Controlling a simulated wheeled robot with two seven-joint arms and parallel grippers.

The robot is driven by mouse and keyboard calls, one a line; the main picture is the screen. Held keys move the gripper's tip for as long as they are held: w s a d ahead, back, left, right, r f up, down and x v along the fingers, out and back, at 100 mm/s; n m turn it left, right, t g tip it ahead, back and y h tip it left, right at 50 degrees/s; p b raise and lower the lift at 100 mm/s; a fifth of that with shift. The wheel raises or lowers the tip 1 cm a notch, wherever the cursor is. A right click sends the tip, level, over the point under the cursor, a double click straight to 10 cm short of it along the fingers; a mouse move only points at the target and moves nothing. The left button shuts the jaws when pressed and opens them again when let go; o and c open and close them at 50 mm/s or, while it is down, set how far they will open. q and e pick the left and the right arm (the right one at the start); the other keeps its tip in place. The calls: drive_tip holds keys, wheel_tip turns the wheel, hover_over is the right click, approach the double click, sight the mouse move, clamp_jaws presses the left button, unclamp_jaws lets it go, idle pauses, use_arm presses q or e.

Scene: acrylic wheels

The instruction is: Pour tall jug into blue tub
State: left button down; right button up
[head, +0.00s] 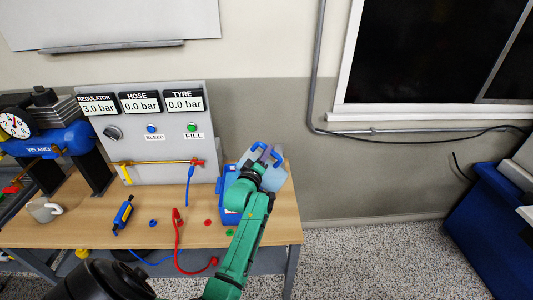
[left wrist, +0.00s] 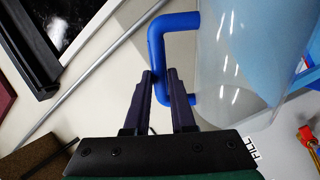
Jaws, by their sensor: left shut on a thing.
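The tall jug (head: 272,179) is clear with a blue handle, and is held up near the right end of the bench. In the left wrist view the jug (left wrist: 235,60) fills the upper right. My left gripper (head: 265,155) is at the blue handle and shut on it; its fingers also show in the left wrist view (left wrist: 162,90). The blue tub (head: 228,218) stands on the bench just left of the jug, partly hidden by my green arm. I cannot tell the jug's exact tilt or how much is in it. My right gripper is not in view.
A grey mug (head: 44,210), a blue tool (head: 123,214), a red hose (head: 177,235) and small caps lie on the left and front. Right of the bench is open floor, with a blue bin (head: 490,230) beyond.

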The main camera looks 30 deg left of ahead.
use_arm(q)
drive_tip(key=shift+s+a+f+n+p, duration=0.1)
drive_tip(key=shift+a+n+p, duration=0.1)
drive_tip(key=shift+a+n, duration=0.2)
drive_tip(key=shift+s+a+n+p, duration=0.1)
drive_tip(key=shift+a+n+p, duration=0.05)
drive_tip(key=shift+a+n, duration=0.2)
idle(2.0)
drive_tip(key=shift+d, duration=0.1)
